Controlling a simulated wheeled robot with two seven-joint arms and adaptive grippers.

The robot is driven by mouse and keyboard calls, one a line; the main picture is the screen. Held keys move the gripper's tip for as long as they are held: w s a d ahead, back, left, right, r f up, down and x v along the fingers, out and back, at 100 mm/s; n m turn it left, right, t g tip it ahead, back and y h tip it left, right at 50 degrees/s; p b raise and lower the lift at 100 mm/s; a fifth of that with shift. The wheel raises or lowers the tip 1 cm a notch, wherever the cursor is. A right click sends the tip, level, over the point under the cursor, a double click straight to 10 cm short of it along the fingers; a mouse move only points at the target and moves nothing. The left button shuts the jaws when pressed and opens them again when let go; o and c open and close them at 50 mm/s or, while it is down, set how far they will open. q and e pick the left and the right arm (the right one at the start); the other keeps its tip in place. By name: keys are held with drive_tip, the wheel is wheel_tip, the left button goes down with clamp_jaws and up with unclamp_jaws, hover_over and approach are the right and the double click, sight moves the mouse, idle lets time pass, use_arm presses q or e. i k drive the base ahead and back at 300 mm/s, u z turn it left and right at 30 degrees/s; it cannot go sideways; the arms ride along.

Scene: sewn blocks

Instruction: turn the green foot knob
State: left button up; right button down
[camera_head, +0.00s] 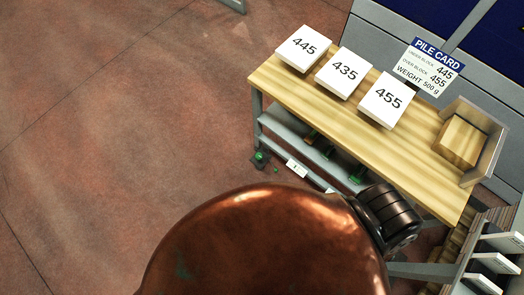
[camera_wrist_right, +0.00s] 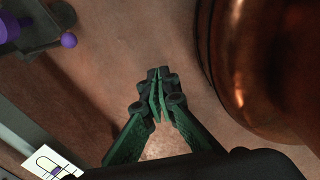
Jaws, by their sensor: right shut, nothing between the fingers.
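A green knob (camera_head: 260,156) sits on a dark foot at the bottom of the table's left front leg in the head view, near the floor. A small green ball (camera_head: 276,170) is beside it. In the right wrist view a purple knob (camera_wrist_right: 8,28) on a grey foot is at the top left, with a purple ball (camera_wrist_right: 68,40) next to it. No green knob shows in that view. My right gripper (camera_wrist_right: 157,78) is shut and empty, above the floor, to the right of the purple ball and apart from it. My left gripper is not in view.
A wooden table (camera_head: 340,115) bears three numbered white blocks, 445 (camera_head: 303,48), 435 (camera_head: 343,73) and 455 (camera_head: 387,99). A label card (camera_wrist_right: 50,165) is at the wrist view's lower left. My copper-coloured body part covers the head view's lower middle. Floor left of the table is clear.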

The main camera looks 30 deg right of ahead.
sight(258, 156)
drive_tip(key=z, duration=0.35)
drive_tip(key=k, duration=0.45)
drive_tip(key=z, duration=0.75)
drive_tip(key=k, duration=0.95)
drive_tip(key=z, duration=0.1)
